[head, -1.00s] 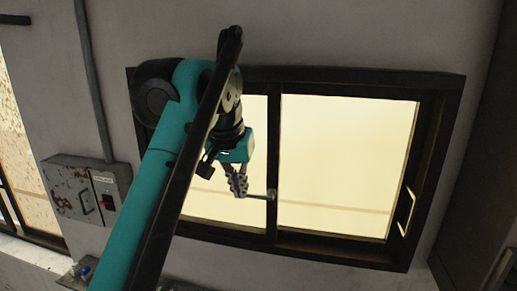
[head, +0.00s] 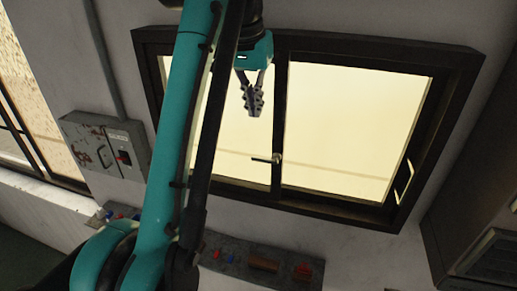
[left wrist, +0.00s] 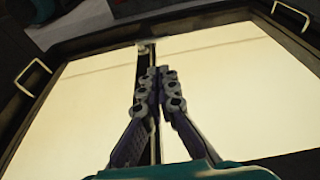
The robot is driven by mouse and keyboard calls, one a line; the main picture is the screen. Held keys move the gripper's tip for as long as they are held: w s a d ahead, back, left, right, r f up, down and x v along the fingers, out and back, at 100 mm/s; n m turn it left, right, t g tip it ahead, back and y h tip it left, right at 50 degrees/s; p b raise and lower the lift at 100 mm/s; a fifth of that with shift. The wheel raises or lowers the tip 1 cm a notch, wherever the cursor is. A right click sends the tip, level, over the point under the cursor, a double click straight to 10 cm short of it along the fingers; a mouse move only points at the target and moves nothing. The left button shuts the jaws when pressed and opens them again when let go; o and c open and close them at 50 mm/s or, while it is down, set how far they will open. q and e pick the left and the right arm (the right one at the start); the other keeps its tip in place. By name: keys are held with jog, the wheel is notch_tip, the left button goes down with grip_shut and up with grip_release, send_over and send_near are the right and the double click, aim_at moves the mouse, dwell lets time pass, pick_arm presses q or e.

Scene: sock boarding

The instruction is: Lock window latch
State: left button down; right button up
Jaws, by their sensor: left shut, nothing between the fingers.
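The window latch (head: 267,159) is a small dark handle on the window's middle upright, its lever lying roughly level and pointing left. The window (head: 350,130) has a dark frame and two bright panes. My left gripper (head: 253,115) is shut and empty, above and a little left of the latch, apart from it. In the left wrist view my shut gripper (left wrist: 158,72) lies in front of the middle upright, and the latch (left wrist: 146,46) shows small and unclear beyond the fingertips. My right gripper is in neither view.
A pull handle (head: 404,182) is on the window's right side. A grey electrical box (head: 105,145) hangs on the wall at left. A dark cabinet (head: 475,215) stands at right.

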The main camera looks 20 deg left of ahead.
pick_arm(q)
jog(key=b, duration=0.2)
send_near(259, 157)
jog(key=x, duration=0.5)
jog(key=shift+w+d+f, duration=0.1)
jog(key=shift+w, duration=0.15)
jog(key=shift+s+f, duration=0.1)
jog(key=shift+f, duration=0.55)
